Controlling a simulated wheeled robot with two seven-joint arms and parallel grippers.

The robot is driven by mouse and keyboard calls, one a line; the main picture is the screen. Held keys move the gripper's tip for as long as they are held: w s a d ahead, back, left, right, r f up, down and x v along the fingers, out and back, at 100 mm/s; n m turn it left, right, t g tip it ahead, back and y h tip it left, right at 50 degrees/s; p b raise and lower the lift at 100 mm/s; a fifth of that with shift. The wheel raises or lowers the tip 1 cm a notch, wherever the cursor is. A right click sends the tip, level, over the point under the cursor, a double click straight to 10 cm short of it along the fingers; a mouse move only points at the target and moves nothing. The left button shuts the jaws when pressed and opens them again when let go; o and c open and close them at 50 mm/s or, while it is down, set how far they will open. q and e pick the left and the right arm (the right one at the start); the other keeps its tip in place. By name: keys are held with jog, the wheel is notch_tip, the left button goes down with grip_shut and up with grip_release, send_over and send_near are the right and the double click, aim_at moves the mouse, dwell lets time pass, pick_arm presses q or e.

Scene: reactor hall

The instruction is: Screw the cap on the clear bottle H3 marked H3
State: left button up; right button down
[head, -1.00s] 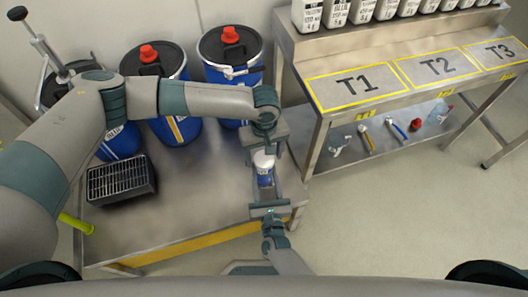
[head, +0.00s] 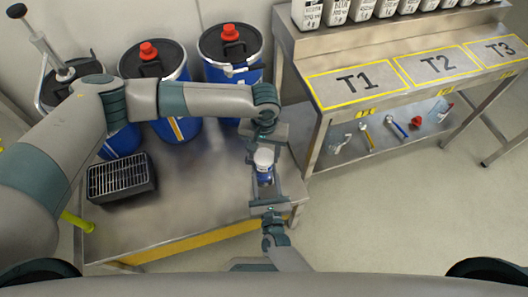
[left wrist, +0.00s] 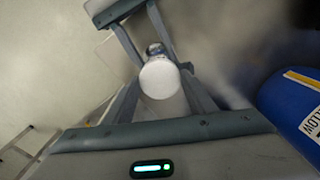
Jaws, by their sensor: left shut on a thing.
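A small bottle (head: 265,178) with a blue and white label stands upright over the right end of the steel table; its marking is too small to read. A round white cap (head: 264,157) is on top of it; whether it is fully seated I cannot tell. My left gripper (head: 263,153) comes from behind and is shut on the cap. In the left wrist view the cap (left wrist: 160,78) lies between the fingers, hiding most of the bottle. My right gripper (head: 266,185) comes from the front, its fingers around the bottle body, apparently shut on it.
Blue drums (head: 232,52) with black lids stand along the back of the steel table (head: 170,215). A black grated box (head: 122,178) sits at its left. The bench (head: 420,82) marked T1, T2, T3 stands to the right, with several small tools on its lower shelf.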

pick_arm(q)
jog(key=m, duration=2)
jog(key=shift+m, duration=0.3)
jog(key=m, duration=0.6)
jog(key=shift+f, duration=0.1)
jog(key=o, duration=1.1)
jog(key=shift+o, duration=0.2)
jog(key=shift+r, duration=2.3)
jog(key=shift+c, duration=0.4)
